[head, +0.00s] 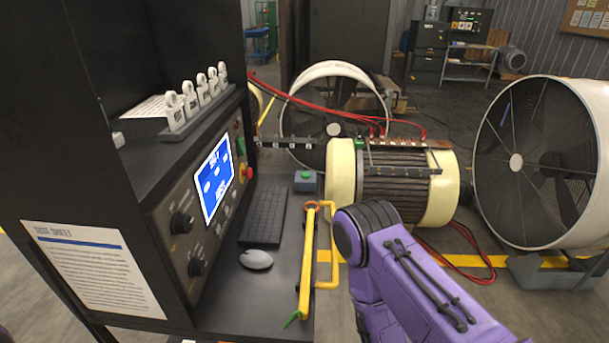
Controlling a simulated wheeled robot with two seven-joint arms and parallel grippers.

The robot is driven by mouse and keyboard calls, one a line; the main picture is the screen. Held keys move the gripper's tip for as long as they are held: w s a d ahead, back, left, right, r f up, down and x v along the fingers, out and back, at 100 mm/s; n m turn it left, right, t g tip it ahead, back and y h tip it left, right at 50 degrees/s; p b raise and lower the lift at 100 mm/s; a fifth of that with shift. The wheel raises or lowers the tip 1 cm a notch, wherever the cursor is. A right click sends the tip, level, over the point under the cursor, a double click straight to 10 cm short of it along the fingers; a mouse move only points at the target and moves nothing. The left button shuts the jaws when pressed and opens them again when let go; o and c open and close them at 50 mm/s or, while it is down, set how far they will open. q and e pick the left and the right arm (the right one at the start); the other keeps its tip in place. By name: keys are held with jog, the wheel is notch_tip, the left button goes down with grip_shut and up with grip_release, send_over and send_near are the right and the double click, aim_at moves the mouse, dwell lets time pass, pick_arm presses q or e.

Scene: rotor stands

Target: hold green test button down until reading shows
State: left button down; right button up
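A small blue-grey box (305,183) with a green button (306,174) on top stands at the far end of the dark bench, left of the large cream-ended motor (345,172). The control panel has a lit blue screen (216,178) with white markings too small to read. Green buttons (240,144) sit on the panel right of the screen, above a red knob (246,173). I cannot tell which green button is the test button. My purple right arm comes in from the lower right, in front of the motor. Its gripper is not visible, and neither is my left gripper.
A keyboard (264,214), a grey mouse (256,259) and a yellow rod-like tool (307,265) lie on the bench. A yellow bent bar (332,247) is at its right edge. Several white tags (194,100) stand on the cabinet shelf. Large fans (540,160) stand behind.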

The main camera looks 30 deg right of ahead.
grip_shut()
dwell(1.9)
